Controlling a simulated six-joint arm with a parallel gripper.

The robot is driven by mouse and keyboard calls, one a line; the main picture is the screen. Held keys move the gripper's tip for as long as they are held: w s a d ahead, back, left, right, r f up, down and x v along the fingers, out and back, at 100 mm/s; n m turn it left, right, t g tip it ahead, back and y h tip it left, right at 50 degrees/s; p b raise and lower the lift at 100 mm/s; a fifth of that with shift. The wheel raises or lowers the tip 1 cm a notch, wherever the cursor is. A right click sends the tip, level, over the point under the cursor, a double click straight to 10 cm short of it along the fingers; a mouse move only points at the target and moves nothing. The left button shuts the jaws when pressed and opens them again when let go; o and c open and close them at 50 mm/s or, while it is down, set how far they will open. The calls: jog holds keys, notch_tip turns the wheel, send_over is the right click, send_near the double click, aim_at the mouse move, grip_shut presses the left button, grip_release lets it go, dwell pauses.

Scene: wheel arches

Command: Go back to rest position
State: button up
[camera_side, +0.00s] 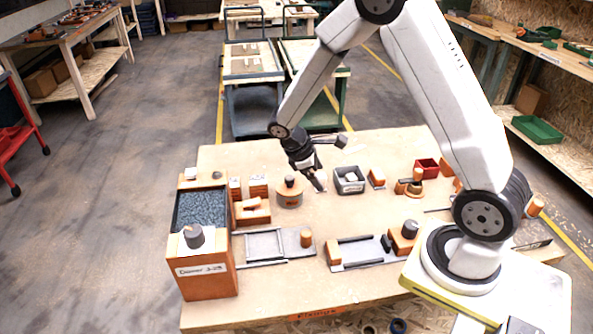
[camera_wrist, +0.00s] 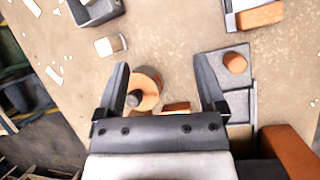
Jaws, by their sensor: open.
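My gripper (camera_side: 318,183) hangs above the middle of the wooden table (camera_side: 340,290), pointing down and to the right in the side view. In the wrist view my gripper (camera_wrist: 163,82) has its two dark fingers wide apart, with nothing held between them. A round orange piece with a dark knob (camera_side: 289,192) stands on the table just left of my gripper. It also shows beyond and between the fingers in the wrist view (camera_wrist: 150,84).
A large orange box (camera_side: 207,278) with dark granular fill stands at the table's left. A grey open box (camera_side: 349,181) sits close right of my gripper, with a red box (camera_side: 427,167) farther right. Grey fixtures (camera_side: 264,245) line the front. Bare table shows at the back.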

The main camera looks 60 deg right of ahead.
jog(key=s+a+r+m+t+y, duration=0.2)
jog(key=s+a+r+m+t, duration=0.1)
jog(key=s+a, duration=0.1)
jog(key=s+a+r+m+t+y, duration=0.2)
jog(key=s+a+r+m+t, duration=0.1)
jog(key=a, duration=0.4)
jog(key=shift+s+a+r, duration=0.2)
jog(key=shift+s+a, duration=0.1)
jog(key=shift+s, duration=0.1)
